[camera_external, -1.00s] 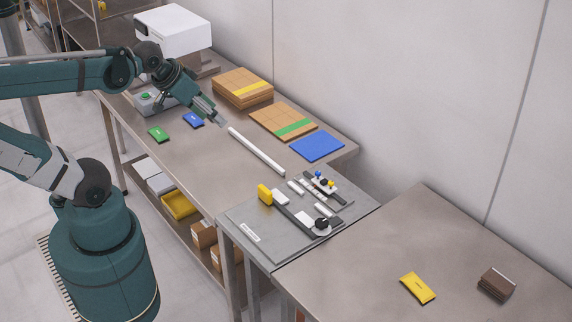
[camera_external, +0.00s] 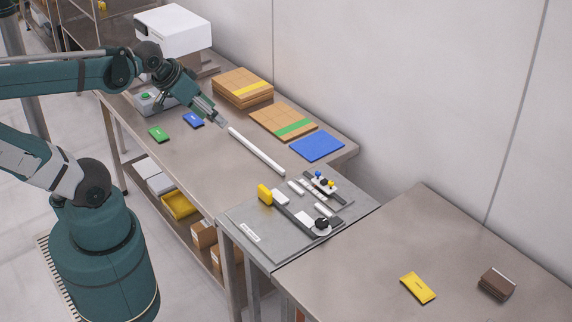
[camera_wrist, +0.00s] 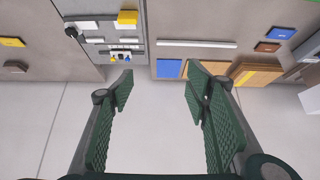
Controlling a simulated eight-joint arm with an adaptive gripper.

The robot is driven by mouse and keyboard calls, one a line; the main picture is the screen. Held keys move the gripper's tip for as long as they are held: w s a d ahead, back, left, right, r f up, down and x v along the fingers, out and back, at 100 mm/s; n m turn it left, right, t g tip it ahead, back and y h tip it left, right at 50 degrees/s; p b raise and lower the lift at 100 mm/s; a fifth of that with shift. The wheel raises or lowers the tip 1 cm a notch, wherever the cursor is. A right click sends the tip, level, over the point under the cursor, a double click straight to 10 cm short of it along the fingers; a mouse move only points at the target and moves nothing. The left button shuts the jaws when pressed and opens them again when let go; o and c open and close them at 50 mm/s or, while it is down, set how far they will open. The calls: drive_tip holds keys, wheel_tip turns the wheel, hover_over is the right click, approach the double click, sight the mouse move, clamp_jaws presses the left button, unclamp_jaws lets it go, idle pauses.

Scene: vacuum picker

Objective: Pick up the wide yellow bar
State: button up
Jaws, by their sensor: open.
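A flat, wide yellow bar (camera_external: 418,288) with dark printing lies on the right-hand table. It also shows at the left edge of the wrist view (camera_wrist: 12,42). My gripper (camera_external: 221,122) is above the left-hand table, near the far end of a white rod and well away from the yellow bar. In the wrist view my gripper (camera_wrist: 158,85) has its two green fingers spread apart, with nothing between them.
A dark brown stack (camera_external: 496,284) lies right of the yellow bar. A grey plate (camera_external: 245,215) carries a yellow block (camera_external: 265,194) and small fixtures. The left table holds the white rod (camera_external: 256,151), cardboard stacks (camera_external: 242,88), a blue sheet (camera_external: 317,146), and green (camera_external: 158,134) and blue (camera_external: 193,120) bars.

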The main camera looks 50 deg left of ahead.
drive_tip(key=w+d+r+m+g+h, duration=0.1)
drive_tip(key=w+d+r+m, duration=0.15)
drive_tip(key=w+d, duration=0.4)
drive_tip(key=w+d+r+m+g, duration=0.1)
drive_tip(key=w+d+m, duration=0.2)
drive_tip(key=w+d, duration=0.35)
drive_tip(key=w+d+f+m+g, duration=0.1)
drive_tip(key=w+d+f+m, duration=0.15)
drive_tip(key=w+d, duration=0.45)
drive_tip(key=w+d+f+m+g, duration=0.1)
drive_tip(key=w+d+m, duration=0.2)
drive_tip(key=d, duration=0.7)
drive_tip(key=m+g+y, duration=0.1)
drive_tip(key=m+g, duration=0.2)
drive_tip(key=m, duration=0.6)
hover_over(419, 285)
wheel_tip(419, 285, down, 22)
drive_tip(key=shift+f+p, duration=0.2)
drive_tip(key=shift+p, duration=0.1)
drive_tip(key=shift+f, duration=1.3)
